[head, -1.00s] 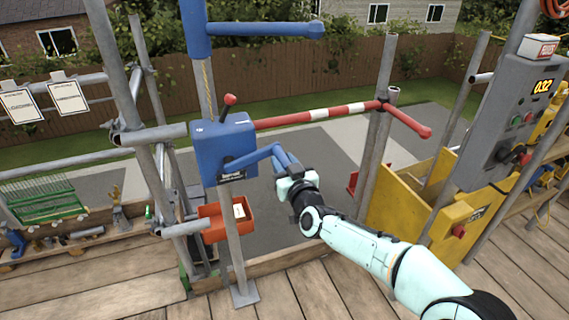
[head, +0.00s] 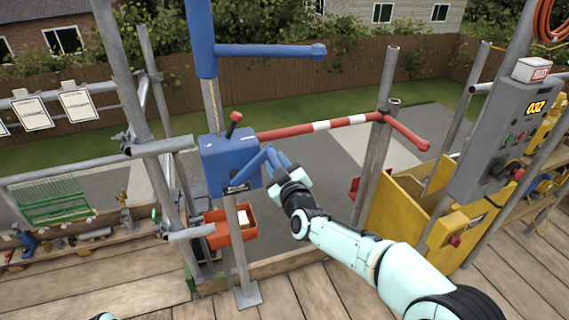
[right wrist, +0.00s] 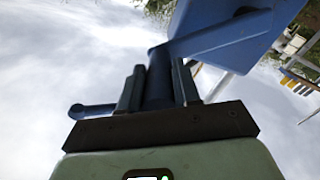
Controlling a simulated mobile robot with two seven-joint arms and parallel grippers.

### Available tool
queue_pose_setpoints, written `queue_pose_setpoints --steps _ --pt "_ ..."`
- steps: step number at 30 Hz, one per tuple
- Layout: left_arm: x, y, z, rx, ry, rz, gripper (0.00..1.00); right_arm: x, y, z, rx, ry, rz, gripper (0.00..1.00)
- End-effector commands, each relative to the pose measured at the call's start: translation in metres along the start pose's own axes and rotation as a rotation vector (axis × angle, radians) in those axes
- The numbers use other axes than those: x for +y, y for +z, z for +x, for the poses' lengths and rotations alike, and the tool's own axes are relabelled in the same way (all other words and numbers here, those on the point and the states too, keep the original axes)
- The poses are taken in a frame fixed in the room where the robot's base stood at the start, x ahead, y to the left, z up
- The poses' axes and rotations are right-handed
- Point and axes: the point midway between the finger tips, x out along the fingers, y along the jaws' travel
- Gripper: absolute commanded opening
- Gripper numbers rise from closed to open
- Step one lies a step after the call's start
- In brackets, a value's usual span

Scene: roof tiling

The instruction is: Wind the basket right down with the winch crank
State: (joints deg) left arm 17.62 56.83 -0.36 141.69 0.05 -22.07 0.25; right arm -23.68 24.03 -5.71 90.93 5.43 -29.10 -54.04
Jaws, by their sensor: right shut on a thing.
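The blue winch box (head: 229,160) is mounted on a grey post, with a small red-knobbed lever on top. Its blue crank arm (head: 252,164) slants up to the right from the box. My right gripper (head: 279,170) is at the crank's outer end, shut on the crank handle (right wrist: 159,80), which stands between the two fingers in the right wrist view. A yellow rope (head: 215,100) runs along the post above the winch. The basket is not seen in either view. My left gripper is not in view.
A red-and-white barrier bar (head: 320,126) crosses behind the crank. An orange tray (head: 229,225) hangs under the winch. A grey control panel (head: 503,135) and yellow gate (head: 395,208) stand at right. A green wire cage (head: 55,202) is at left.

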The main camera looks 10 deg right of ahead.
Motion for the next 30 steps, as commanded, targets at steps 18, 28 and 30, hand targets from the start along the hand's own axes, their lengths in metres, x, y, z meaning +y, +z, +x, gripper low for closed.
queue_pose_setpoints --steps 18,28,30 --pt "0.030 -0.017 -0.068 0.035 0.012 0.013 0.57 -0.030 -0.079 0.001 0.020 0.010 -0.571 0.00" --pt "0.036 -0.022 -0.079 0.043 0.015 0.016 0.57 -0.048 -0.091 0.000 0.017 0.012 -0.740 0.00" --pt "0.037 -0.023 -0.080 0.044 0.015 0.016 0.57 -0.050 -0.093 0.000 0.018 0.012 -0.738 0.00"
